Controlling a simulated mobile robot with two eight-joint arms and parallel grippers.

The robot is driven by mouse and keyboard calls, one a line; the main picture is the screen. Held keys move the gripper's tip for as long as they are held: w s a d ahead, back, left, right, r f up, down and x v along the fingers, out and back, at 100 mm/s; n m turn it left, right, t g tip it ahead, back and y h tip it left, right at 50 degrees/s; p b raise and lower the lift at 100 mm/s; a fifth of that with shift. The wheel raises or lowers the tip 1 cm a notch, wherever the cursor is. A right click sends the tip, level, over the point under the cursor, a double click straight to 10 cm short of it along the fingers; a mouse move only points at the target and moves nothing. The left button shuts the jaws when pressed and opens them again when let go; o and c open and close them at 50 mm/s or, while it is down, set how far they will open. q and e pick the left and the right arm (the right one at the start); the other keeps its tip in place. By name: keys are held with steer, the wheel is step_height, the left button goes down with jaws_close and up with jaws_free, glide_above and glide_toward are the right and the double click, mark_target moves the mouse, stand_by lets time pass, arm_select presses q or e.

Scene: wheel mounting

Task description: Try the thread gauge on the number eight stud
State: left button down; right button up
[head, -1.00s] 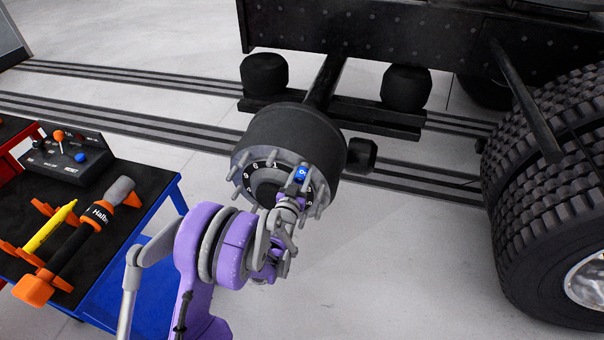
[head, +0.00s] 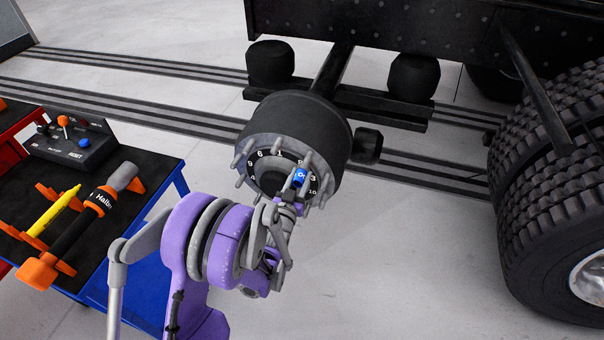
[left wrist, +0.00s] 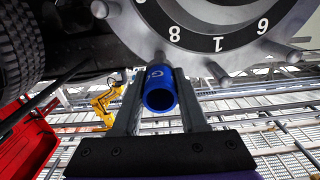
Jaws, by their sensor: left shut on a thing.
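The thread gauge (head: 300,177) is a small blue cylinder with a white mark, at the front of the wheel hub (head: 300,130). My left gripper (head: 292,200) is shut on it. In the left wrist view the gauge (left wrist: 160,90) sits between both fingers, its dark hollow end facing the camera. The number eight stud (left wrist: 161,57) is just beyond the gauge's far end, by the upside-down 8 on the number ring (left wrist: 200,43). I cannot tell whether the gauge touches or covers the stud's tip. My right gripper is not in view.
A tool cart (head: 150,165) at the left carries a black and orange tool (head: 85,225), a yellow marker (head: 55,208) and a control box (head: 75,142). A large tyre (head: 550,200) stands at the right. Floor right of the hub is clear.

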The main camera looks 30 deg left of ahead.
arm_select(q)
steer(key=shift+b+v, duration=0.55)
steer(key=shift+v, duration=2.3)
